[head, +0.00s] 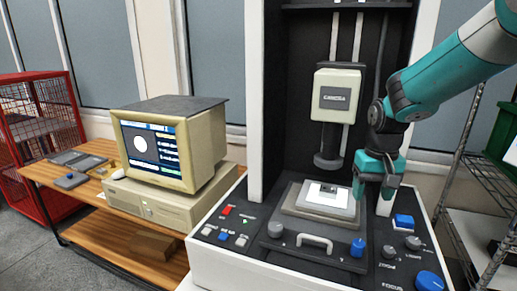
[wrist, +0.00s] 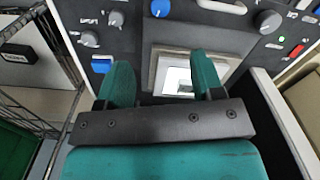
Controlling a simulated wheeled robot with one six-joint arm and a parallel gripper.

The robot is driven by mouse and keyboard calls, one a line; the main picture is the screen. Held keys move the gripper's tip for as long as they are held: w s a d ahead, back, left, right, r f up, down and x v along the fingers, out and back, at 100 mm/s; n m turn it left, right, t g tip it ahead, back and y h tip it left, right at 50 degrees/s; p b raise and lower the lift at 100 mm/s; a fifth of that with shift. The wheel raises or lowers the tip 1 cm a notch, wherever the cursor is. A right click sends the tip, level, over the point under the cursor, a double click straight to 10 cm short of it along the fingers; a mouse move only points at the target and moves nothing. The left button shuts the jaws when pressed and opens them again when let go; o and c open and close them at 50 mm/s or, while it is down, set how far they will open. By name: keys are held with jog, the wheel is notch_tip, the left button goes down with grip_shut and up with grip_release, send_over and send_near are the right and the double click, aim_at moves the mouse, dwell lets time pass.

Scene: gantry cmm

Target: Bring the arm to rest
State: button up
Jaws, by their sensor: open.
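My arm (head: 440,75) reaches in from the upper right of the head view, teal with dark joints. My gripper (head: 374,190) points down at the right side of the machine's stage, just right of the pale plate with a small part on it (head: 328,190). In the wrist view the two teal fingers of my gripper (wrist: 163,78) stand apart with nothing held between them. Beyond them lies the stage (wrist: 160,55) with its bright plate, partly hidden by the fingers. How far the fingertips are above the deck is hard to tell.
The measuring head (head: 338,95) hangs over the stage, left of my gripper. The deck has blue and grey knobs (head: 429,281) and a handle (head: 315,241). A computer (head: 165,150) stands on a wooden bench (head: 60,195) at left. A wire shelf (head: 470,215) stands close at right.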

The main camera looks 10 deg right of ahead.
jog(key=s+a+r+n+y, duration=0.2)
jog(key=s+a+n, duration=0.3)
jog(key=s+a, duration=0.6)
jog(key=s+a+r+n+y, duration=0.2)
jog(key=s+a+n, duration=0.3)
jog(key=s+a, duration=0.6)
jog(key=shift+a+r, duration=0.2)
jog(key=shift+r, duration=0.7)
jog(key=shift+c, duration=0.2)
